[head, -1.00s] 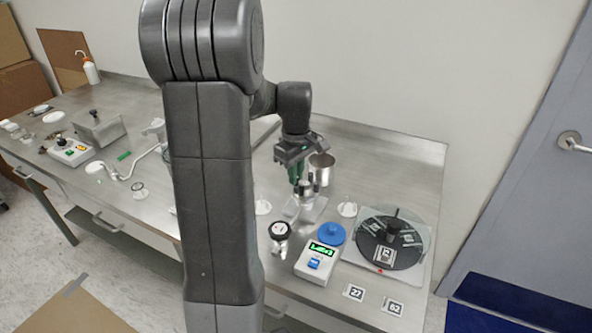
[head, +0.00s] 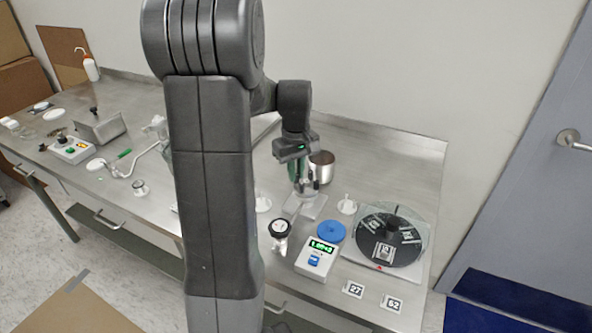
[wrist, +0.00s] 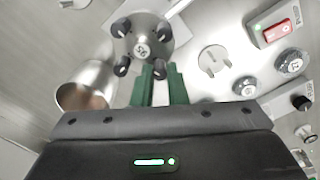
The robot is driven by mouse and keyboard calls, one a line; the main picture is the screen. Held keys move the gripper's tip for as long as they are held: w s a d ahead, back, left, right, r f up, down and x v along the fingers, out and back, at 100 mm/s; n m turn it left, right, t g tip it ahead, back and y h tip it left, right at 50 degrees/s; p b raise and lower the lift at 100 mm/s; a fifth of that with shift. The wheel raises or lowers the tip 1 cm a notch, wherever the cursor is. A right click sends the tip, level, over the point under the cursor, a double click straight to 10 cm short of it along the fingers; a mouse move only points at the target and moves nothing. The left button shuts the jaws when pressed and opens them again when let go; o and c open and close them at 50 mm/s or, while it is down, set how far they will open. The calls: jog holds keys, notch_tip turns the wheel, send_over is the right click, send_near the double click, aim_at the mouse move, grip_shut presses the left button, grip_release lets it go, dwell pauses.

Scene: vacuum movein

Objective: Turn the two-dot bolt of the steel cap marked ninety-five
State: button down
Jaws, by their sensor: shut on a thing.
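The steel cap (wrist: 150,38) is at the top of the wrist view, with a round number label (wrist: 141,50) that appears upside down and reads as ninety-five. Several black-headed bolts stand around its rim. My gripper (wrist: 162,70), with green fingers, is shut on the near-right bolt (wrist: 160,71) of the cap. I cannot make out dots on that bolt. In the head view my gripper (head: 300,183) points down over the cap (head: 309,187), which sits on a clear base; the fingers partly hide it.
A steel cup (head: 321,167) stands close behind my gripper. A black turntable (head: 390,240) is at right. White pieces lie nearby.

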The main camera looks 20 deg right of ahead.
jog(key=c, duration=1.4)
grip_release()
jog(key=shift+c, duration=0.2)
jog(key=shift+r, duration=0.15)
notch_tip(320, 180, up, 14)
jog(key=shift+f, duration=0.2)
